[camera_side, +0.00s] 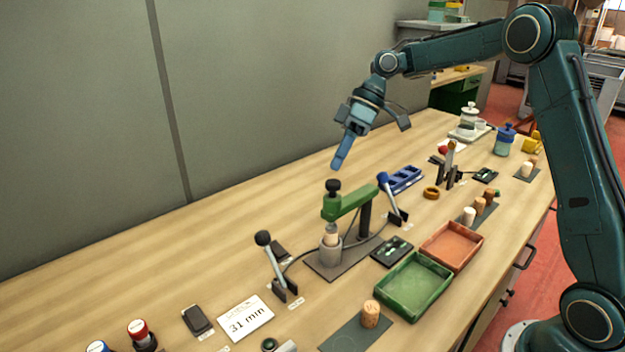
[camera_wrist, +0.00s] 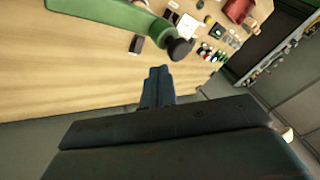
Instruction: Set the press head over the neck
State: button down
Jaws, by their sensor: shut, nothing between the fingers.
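The green press head (camera_side: 347,201) with a black knob (camera_side: 333,186) is carried on a dark post (camera_side: 365,219) over a dark base plate. In the side view its front end appears above the grey neck (camera_side: 330,251), where a cork-coloured piece (camera_side: 331,237) shows at the top; exact alignment cannot be told. My gripper (camera_side: 337,166) is shut and empty, tilted down, and appears above and apart from the knob. In the wrist view the shut fingers (camera_wrist: 157,72) point toward the green press head (camera_wrist: 110,14) and its black knob (camera_wrist: 179,48). The neck is not distinguishable there.
Levers stand left (camera_side: 271,260) and right (camera_side: 391,200) of the press. A green tray (camera_side: 413,313), an orange tray (camera_side: 474,263) and a blue rack (camera_side: 404,179) lie to the right. A 31 mm card (camera_side: 246,318) lies in front. The bench behind the press is clear, before a grey wall.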

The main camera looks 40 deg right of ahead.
jog(key=d, duration=1)
jog(key=shift+s+d, duration=0.35)
jog(key=shift+s, duration=0.05)
jog(key=shift+a, duration=0.1)
jog(key=s+a+r+m+t+h, duration=0.3)
jog(key=s+a+r+m, duration=0.1)
jog(key=s+a+r, duration=0.6)
jog(key=s+f+m+t+h, duration=0.1)
jog(key=s+f+m+h, duration=0.1)
jog(key=s, duration=0.7)
jog(key=s+f+m+t+h, duration=0.1)
jog(key=s+f, duration=0.3)
jog(key=s, duration=0.6)
jog(key=shift+d+m+h, duration=0.35)
jog(key=shift+m+h, duration=0.05)
jog(key=shift+m, duration=0.1)
jog(key=shift+w, duration=0.1)
